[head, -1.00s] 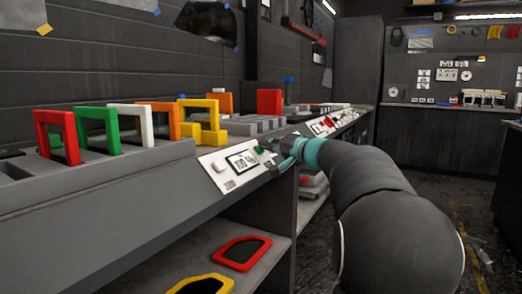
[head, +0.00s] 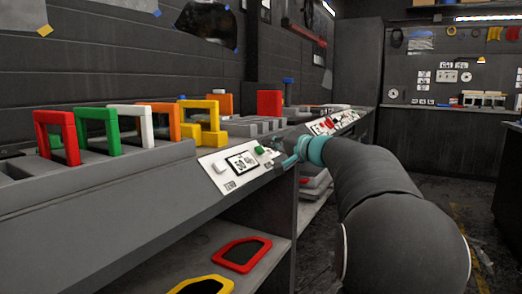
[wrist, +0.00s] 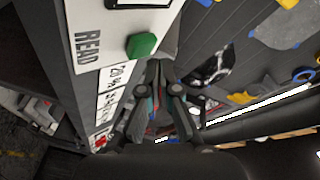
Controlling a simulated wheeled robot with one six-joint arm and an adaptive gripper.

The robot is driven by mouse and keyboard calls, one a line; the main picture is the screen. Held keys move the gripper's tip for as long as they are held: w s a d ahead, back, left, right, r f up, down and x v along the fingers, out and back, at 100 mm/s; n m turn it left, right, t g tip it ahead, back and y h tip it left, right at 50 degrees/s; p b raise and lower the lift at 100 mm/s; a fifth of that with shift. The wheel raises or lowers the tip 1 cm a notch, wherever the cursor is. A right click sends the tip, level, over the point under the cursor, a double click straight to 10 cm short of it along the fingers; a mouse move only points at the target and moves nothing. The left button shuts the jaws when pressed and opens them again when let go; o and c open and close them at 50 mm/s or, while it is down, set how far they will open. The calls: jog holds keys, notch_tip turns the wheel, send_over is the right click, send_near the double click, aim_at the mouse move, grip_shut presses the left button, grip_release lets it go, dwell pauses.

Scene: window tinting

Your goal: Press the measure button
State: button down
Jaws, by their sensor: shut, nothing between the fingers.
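The green button (head: 259,150) sits on the sloped white control panel (head: 214,163), right of its display (head: 243,163). In the wrist view the green button (wrist: 141,45) is next to the word READ and fully visible. No button is labelled "measure" legibly. My gripper (head: 279,158) is just right of the green button in the head view. In the wrist view my gripper (wrist: 158,72) is shut and empty, its tips a little below and right of the button. The tips appear apart from it; the exact gap is unclear.
A white square button (head: 220,168) is at the panel's left. Coloured frames (head: 98,132) stand in a rack on the bench left of the panel. Another panel (head: 322,126) with a red button lies farther along the bench. A red frame (head: 241,254) lies on the lower shelf.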

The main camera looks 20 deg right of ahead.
dwell(0.3)
jog(key=s+d+r, duration=0.1)
jog(key=s+d+r+p, duration=0.1)
jog(key=s+r, duration=0.1)
jog(key=shift+d+r, duration=0.1)
jog(key=shift+r, duration=0.2)
dwell(0.9)
